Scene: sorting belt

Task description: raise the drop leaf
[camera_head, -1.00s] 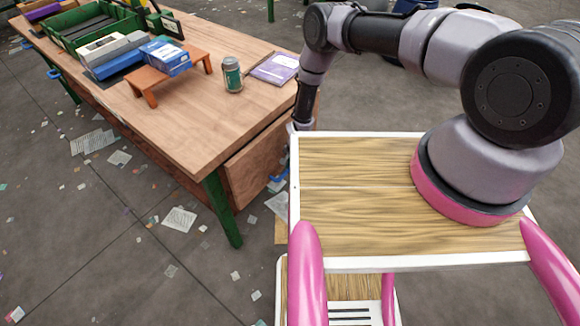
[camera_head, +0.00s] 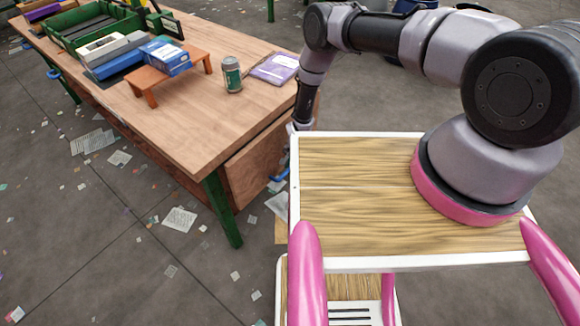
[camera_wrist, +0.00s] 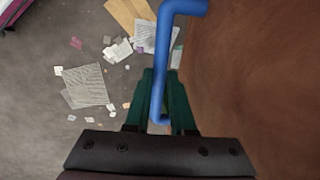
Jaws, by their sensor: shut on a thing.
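The drop leaf (camera_head: 262,158) is a wooden panel hanging down, slightly tilted, at the near right end of the wooden table (camera_head: 190,140). In the wrist view the leaf's brown face (camera_wrist: 255,70) fills the right side. A blue handle (camera_wrist: 163,55) stands out from it. My gripper (camera_wrist: 160,110) is shut on the blue handle, with its green fingers on either side of the bar. In the head view a bit of the blue handle (camera_head: 279,178) shows low by the leaf; my gripper is hidden there behind my own body.
On the tabletop stand a green can (camera_head: 232,74), a purple packet (camera_head: 274,68), a small orange stand (camera_head: 143,86) with a blue box (camera_head: 166,56) on it, and a green crate (camera_head: 92,28). A green table leg (camera_head: 222,210) stands beside the leaf. Papers litter the floor.

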